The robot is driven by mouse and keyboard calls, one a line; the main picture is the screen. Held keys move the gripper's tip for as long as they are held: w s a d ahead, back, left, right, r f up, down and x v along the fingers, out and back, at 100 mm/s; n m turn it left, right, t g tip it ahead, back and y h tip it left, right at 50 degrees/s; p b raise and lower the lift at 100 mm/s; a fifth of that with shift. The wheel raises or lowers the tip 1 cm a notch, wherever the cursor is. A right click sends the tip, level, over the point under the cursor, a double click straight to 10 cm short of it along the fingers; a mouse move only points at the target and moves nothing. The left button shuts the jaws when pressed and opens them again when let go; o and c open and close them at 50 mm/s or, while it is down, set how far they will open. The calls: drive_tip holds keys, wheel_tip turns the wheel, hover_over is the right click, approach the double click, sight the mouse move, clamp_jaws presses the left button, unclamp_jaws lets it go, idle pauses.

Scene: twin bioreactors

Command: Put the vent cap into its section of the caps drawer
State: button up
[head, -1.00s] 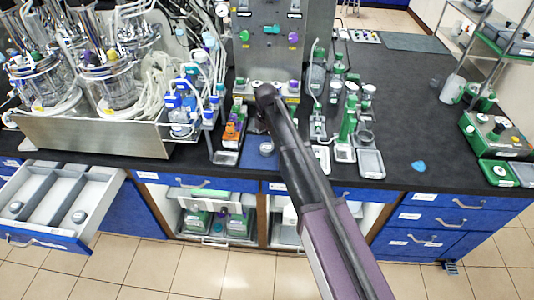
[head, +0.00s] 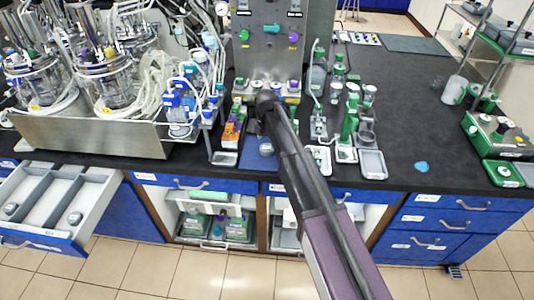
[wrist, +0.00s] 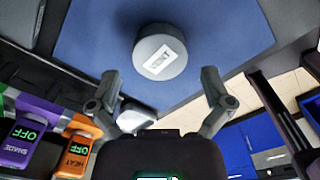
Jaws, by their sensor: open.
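The vent cap (wrist: 160,52) is a grey round cap with a white label reading VENT. It sits on a blue mat (wrist: 90,45) on the bench, and in the head view the cap (head: 266,149) shows beside my arm. My gripper (wrist: 160,92) is open and empty in the wrist view, its fingertips apart just short of the cap. In the head view the fingers are hidden behind my arm. The caps drawer (head: 99,190) stands open at the left, with grey dividers and two grey caps in separate sections.
Orange and purple modules (head: 231,132) stand left of the mat, also close to my gripper in the wrist view (wrist: 73,155). White trays (head: 372,164) and green-capped bottles stand to the right. A steel-fronted bioreactor bench unit (head: 95,135) stands above the drawer.

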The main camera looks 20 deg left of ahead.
drive_tip(key=shift+f+b, duration=1.1)
drive_tip(key=shift+f, duration=0.35)
drive_tip(key=shift+d, duration=0.1)
drive_tip(key=c, duration=0.8)
drive_tip(key=shift+r, duration=0.25)
wheel_tip(320, 180, up, 4)
drive_tip(key=p, duration=0.4)
drive_tip(key=shift+f, duration=0.1)
drive_tip(key=s+d+p, duration=0.1)
drive_tip(key=s+d, duration=0.7)
drive_tip(key=s, duration=0.5)
drive_tip(key=shift+s+d+r, duration=0.15)
drive_tip(key=shift+d+r, duration=0.25)
